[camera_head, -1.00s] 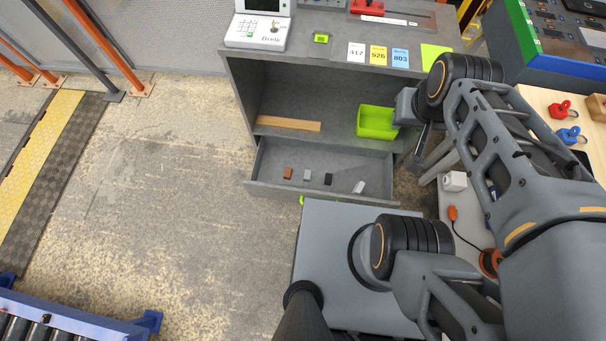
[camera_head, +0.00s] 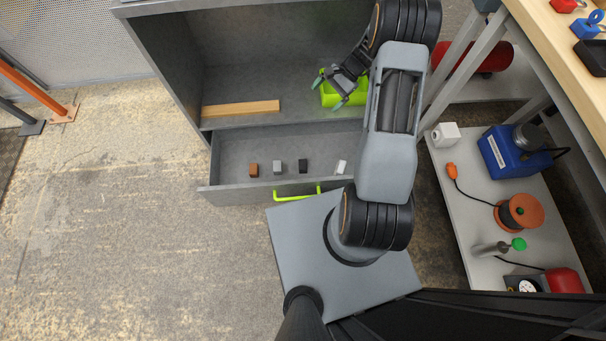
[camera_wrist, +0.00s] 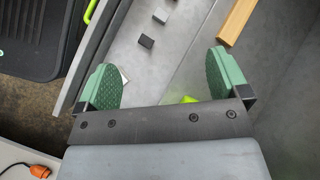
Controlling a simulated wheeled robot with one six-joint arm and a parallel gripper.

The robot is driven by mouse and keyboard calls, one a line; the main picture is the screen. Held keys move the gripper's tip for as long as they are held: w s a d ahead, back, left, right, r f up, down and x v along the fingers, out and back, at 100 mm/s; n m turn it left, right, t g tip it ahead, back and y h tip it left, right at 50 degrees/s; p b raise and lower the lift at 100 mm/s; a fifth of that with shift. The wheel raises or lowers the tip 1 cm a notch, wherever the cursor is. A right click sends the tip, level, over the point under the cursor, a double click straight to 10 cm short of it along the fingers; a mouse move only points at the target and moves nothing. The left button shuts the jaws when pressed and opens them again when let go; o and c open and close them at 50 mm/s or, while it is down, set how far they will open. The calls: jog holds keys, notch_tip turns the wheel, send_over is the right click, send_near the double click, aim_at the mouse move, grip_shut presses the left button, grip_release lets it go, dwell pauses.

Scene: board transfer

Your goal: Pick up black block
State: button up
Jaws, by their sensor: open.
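The black block (camera_head: 303,166) lies in the open drawer (camera_head: 228,160), between the grey block (camera_head: 278,167) on its left and the white block (camera_head: 341,167) on its right. A brown block (camera_head: 253,169) lies furthest left. My gripper (camera_head: 330,92) is open above the cabinet, near the green bin, up and right of the black block. In the wrist view the black block (camera_wrist: 146,41) shows beyond the open, empty fingertips (camera_wrist: 163,76), with the grey block (camera_wrist: 161,15) past it. A small white piece by the left finger is mostly hidden.
The green bin (camera_head: 354,98) stands on the cabinet shelf, partly hidden by my arm. A wooden strip (camera_head: 240,108) lies on the shelf to the left. The drawer has a green handle (camera_head: 296,194). A cart with tools (camera_head: 470,215) stands at right.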

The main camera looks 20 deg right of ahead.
jog(key=d+f+m+t+y+b, duration=0.25)
jog(key=f+m+b, duration=0.35)
jog(key=f, duration=1.8)
jog(key=m+t+y+b, duration=0.2)
jog(key=m+y+b, duration=0.1)
jog(key=b, duration=0.3)
send_near(303, 165)
jog(key=shift+h, duration=0.25)
jog(key=b+x, duration=0.1)
jog(key=x, duration=0.3)
jog(key=shift+f, duration=0.2)
jog(key=shift+b+x, duration=1.3)
jog(key=shift+x, duration=1.9)
jog(key=shift+w+d+f, duration=0.1)
jog(key=shift+c, duration=0.2)
jog(key=c, duration=1)
